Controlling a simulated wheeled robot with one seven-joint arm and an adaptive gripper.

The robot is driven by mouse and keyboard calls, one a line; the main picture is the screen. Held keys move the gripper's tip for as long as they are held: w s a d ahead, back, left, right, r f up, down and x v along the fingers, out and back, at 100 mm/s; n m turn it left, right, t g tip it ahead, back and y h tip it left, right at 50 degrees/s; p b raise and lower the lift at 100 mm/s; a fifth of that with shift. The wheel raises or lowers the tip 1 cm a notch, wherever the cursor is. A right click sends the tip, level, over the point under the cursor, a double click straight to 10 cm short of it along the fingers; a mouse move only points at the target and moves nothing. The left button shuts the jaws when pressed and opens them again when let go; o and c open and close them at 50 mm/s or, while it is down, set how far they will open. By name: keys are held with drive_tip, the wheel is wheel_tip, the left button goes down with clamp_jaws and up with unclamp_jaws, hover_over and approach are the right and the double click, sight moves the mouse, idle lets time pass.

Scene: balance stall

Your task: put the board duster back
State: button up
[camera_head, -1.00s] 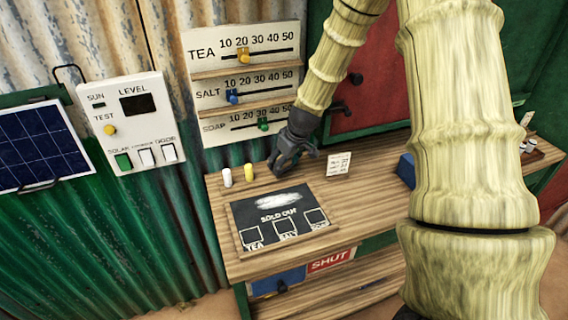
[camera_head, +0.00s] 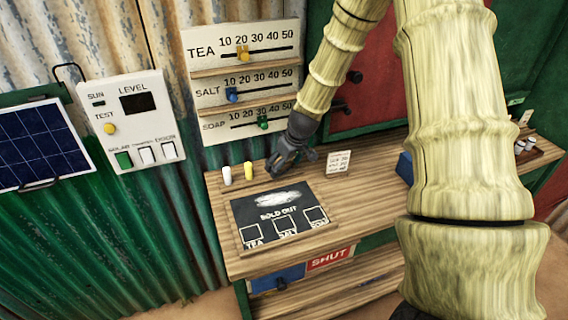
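I cannot make out a board duster; it may be hidden at my gripper (camera_head: 283,163). My gripper is low over the back of the wooden counter (camera_head: 355,213), just behind the black chalkboard (camera_head: 260,225) and right of the chalks. It points down, and its dark fingers are too small and dark to tell whether they are open or hold anything. The chalkboard lies on the counter with a white smudge, the words SOLD OUT and boxes marked TEA, SALT and SOAP. A white chalk (camera_head: 227,175) and a yellow chalk (camera_head: 248,171) stand behind it.
A small written card (camera_head: 338,163) stands right of my gripper. A blue object (camera_head: 405,165) is partly hidden by my arm. A tray (camera_head: 541,151) with white items is at far right. The slider price panel (camera_head: 243,75) is behind the counter.

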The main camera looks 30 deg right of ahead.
drive_tip(key=shift+r, duration=0.15)
drive_tip(key=b+v, duration=0.1)
drive_tip(key=v, duration=1)
drive_tip(key=shift+s+r, duration=0.2)
drive_tip(key=shift+r, duration=0.15)
idle(1.2)
